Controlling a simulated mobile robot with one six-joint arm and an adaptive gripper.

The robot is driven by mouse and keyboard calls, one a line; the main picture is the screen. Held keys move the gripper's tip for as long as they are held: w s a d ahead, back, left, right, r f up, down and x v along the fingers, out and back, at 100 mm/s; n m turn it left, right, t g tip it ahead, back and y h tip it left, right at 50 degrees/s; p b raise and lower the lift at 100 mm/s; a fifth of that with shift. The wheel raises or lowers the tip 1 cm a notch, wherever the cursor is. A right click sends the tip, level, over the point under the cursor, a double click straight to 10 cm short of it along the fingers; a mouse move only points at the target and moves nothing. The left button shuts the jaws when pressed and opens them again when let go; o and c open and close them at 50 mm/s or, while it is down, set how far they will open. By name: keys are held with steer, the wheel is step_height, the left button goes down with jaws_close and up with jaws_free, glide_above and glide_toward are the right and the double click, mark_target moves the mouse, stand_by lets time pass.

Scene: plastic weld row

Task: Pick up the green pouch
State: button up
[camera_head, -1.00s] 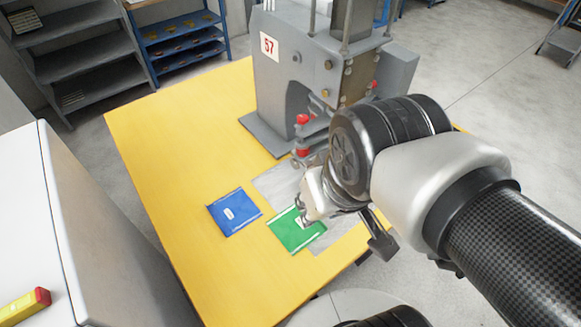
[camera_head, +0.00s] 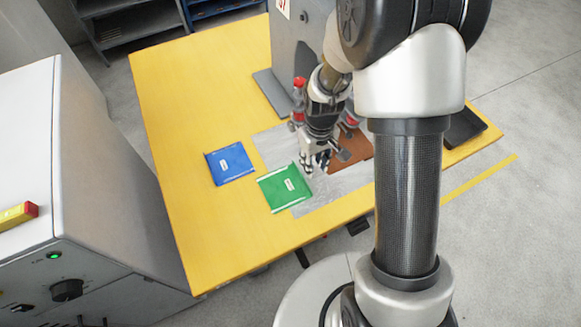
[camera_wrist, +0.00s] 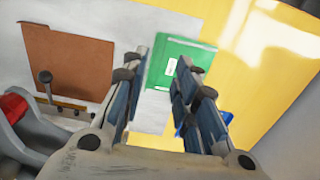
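The green pouch (camera_head: 285,188) lies flat on the yellow table, partly over the edge of a grey sheet (camera_head: 338,187). It has a small white label. In the wrist view the green pouch (camera_wrist: 172,66) shows ahead, between and beyond the fingers. My gripper (camera_head: 316,166) is above the grey sheet, to the right of the pouch in the head view and apart from it. In the wrist view my gripper (camera_wrist: 161,72) has its two fingers spread apart with nothing between them.
A blue pouch (camera_head: 230,163) lies left of the green one. A brown sheet (camera_head: 352,150) lies on the grey sheet. A grey machine (camera_head: 290,52) with red knobs stands behind my gripper. A black tray (camera_head: 464,128) is at the right. The yellow table (camera_head: 205,235) is clear at front left.

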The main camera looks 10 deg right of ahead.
steer(key=b, duration=0.4)
glide_above(312, 192)
steer(key=f, duration=1.1)
steer(key=shift+s+a+f, duration=0.15)
steer(key=shift+s+a, duration=0.05)
steer(key=shift+a, duration=0.1)
steer(key=shift+w+d+f+b, duration=0.15)
steer(key=shift+f+b, duration=0.4)
steer(key=shift+f, duration=1.05)
steer(key=shift+w+d+f+b, duration=0.15)
steer(key=shift+f+b, duration=0.4)
steer(key=shift+f, duration=1)
steer(key=shift+s, duration=0.1)
steer(key=shift+c, duration=0.3)
jaws_close()
